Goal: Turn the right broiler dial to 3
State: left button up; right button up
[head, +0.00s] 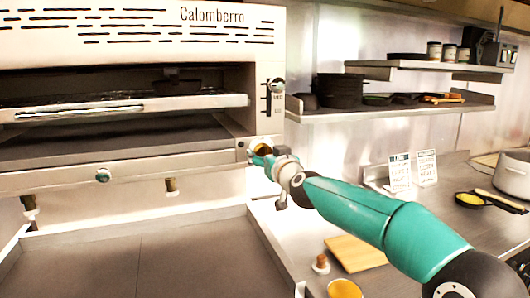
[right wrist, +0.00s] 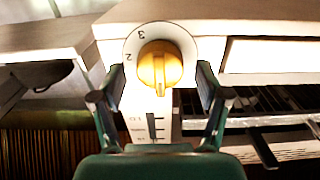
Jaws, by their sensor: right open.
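The right broiler dial (right wrist: 160,65) is a brass knob on a round white plate in the right wrist view. The numerals 2 and 3 show on the plate, to the upper left of the knob. A raised grip on the knob points down in that picture. My right gripper (right wrist: 160,88) is open, with one finger on each side of the knob and a visible gap to each. In the head view the right gripper (head: 266,158) is at the broiler's lower right corner and largely covers the dial (head: 262,149). My left gripper is not in view.
Shelves with a black pot (head: 340,90) hang at right. A counter below holds signs (head: 400,173) and a wooden board (head: 355,254).

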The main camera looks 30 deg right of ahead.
jog(key=shift+w, duration=0.35)
jog(key=shift+c, duration=0.3)
jog(key=c, duration=1.1)
